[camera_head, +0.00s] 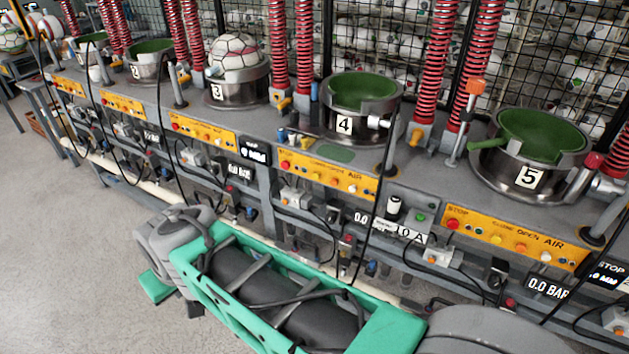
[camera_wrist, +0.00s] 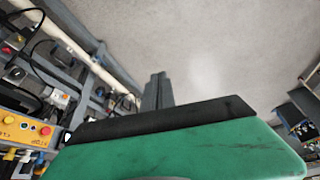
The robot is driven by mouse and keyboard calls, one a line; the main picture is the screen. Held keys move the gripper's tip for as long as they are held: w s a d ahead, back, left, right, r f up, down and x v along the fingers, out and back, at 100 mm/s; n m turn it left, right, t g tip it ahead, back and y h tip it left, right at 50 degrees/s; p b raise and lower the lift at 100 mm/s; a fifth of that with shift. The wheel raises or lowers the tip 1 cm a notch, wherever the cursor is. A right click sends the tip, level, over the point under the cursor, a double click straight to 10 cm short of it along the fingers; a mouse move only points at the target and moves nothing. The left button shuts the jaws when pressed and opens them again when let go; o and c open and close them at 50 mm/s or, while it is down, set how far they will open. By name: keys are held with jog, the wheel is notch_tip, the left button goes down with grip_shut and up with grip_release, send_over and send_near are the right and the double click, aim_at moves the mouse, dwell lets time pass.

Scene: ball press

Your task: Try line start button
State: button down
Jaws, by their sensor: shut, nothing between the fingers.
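A small grey panel (camera_head: 408,201) sits on the bench front between stations 4 and 5. In the head view my green arm crosses the lower middle, and the fingers cannot be made out.
Yellow button strips (camera_head: 327,175) line the bench front, with hanging cables, boxes and a pale pipe (camera_head: 130,180) below. Numbered metal cups stand on top; cup 3 holds a ball (camera_head: 234,55). Red coiled hoses hang above. The floor (camera_head: 60,260) at left is clear.

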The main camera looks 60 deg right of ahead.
aim_at(316, 176)
jog(key=w+d+f+m+t+h+b, duration=0.1)
jog(key=w+d+f+m+t+b, duration=0.15)
jog(key=d, duration=0.45)
jog(key=w+d+f+m+t+h+b, duration=0.1)
jog(key=w+d+f+m+h+b, duration=0.2)
jog(key=d, duration=0.4)
jog(key=w+d+f+m+t+b, duration=0.2)
jog(key=w+d+f+m+b, duration=0.15)
jog(key=d, duration=0.25)
jog(key=s+d+m+h+b, duration=0.2)
jog(key=s+d+m+h, duration=0.1)
jog(key=d, duration=0.6)
jog(key=s+d+m+h+b, duration=0.2)
jog(key=d+h, duration=0.3)
jog(key=d, duration=0.5)
jog(key=shift+s+d+m+t, duration=0.2)
jog(key=shift+s+m+t, duration=0.25)
jog(key=shift+s+m, duration=0.4)
jog(key=d+b, duration=0.3)
jog(key=d, duration=0.5)
jog(key=shift+w+d, duration=0.35)
jog(key=shift+w, duration=0.1)
jog(key=shift+b, duration=0.3)
